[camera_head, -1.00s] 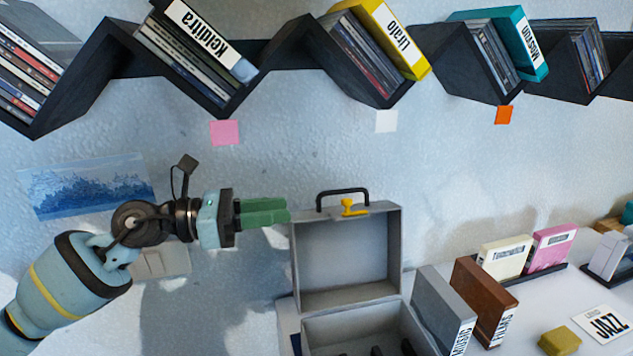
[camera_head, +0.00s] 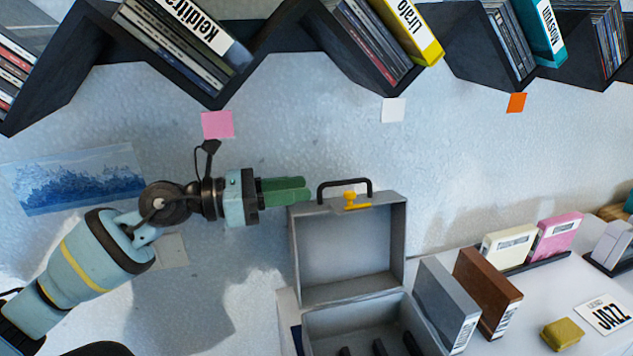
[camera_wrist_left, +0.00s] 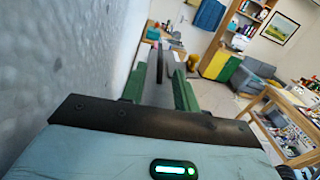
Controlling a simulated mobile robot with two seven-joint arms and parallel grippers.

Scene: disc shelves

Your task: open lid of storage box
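The grey storage box (camera_head: 318,318) stands at the bottom centre of the head view. Its lid (camera_head: 398,240) is raised and stands upright at the back, inside facing me. The lid's top edge carries a black handle (camera_head: 345,181) and a yellow latch (camera_head: 350,203). My left gripper (camera_head: 306,190) has green fingers pointing right, at the lid's upper left corner beside the handle. In the left wrist view its fingers (camera_wrist_left: 158,88) are apart, with the dark handle ahead between them. Whether they touch the lid is unclear. My right gripper is out of view.
A black zigzag wall shelf (camera_head: 285,45) with discs runs above. A grey case (camera_head: 446,305) and a brown case (camera_head: 487,290) stand right of the box on the white table (camera_head: 535,300). A yellow block (camera_head: 562,333) lies further right. The wall is close behind.

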